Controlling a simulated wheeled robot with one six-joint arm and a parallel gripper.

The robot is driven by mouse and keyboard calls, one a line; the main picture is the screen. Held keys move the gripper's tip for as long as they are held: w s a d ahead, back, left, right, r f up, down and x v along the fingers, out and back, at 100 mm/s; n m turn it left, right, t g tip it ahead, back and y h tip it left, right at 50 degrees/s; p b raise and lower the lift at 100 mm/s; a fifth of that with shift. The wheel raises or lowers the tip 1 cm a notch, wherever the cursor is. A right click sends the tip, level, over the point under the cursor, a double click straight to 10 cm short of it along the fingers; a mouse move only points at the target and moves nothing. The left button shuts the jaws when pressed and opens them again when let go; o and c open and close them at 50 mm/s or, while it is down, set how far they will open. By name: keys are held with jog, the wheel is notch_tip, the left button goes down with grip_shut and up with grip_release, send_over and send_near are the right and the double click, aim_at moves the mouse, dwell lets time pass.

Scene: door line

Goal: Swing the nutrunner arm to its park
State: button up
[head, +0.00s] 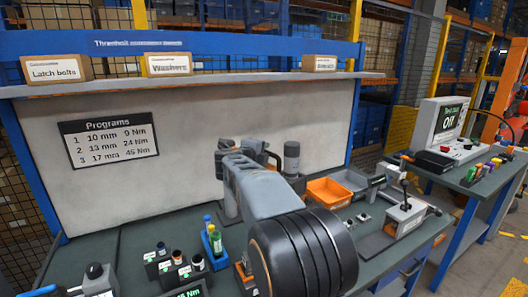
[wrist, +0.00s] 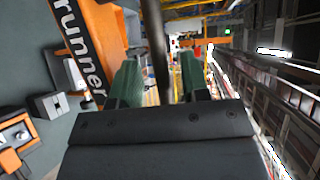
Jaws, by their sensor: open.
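An orange part lettered "runner" (wrist: 82,45) runs down the upper left of the wrist view; the rest of its lettering is cut off. A dark upright bar (wrist: 155,35) stands between the two green fingers of my gripper (wrist: 160,62). The gripper is open, with a gap visible on the bar's right side; whether the bar touches a finger I cannot tell. In the head view my own large grey and black arm covers the middle of the bench, and the gripper and nutrunner arm cannot be clearly separated behind it. I cannot make out the park.
The bench (head: 95,245) carries coloured bottles (head: 213,240), small socket holders (head: 178,262), an orange bin (head: 328,192) and a lever box (head: 405,215). A programs sign (head: 108,140) hangs on the back panel. A second bench (head: 477,175) with a tester (head: 440,122) stands at right.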

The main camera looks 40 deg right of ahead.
jog(key=shift+x, duration=0.95)
grip_shut()
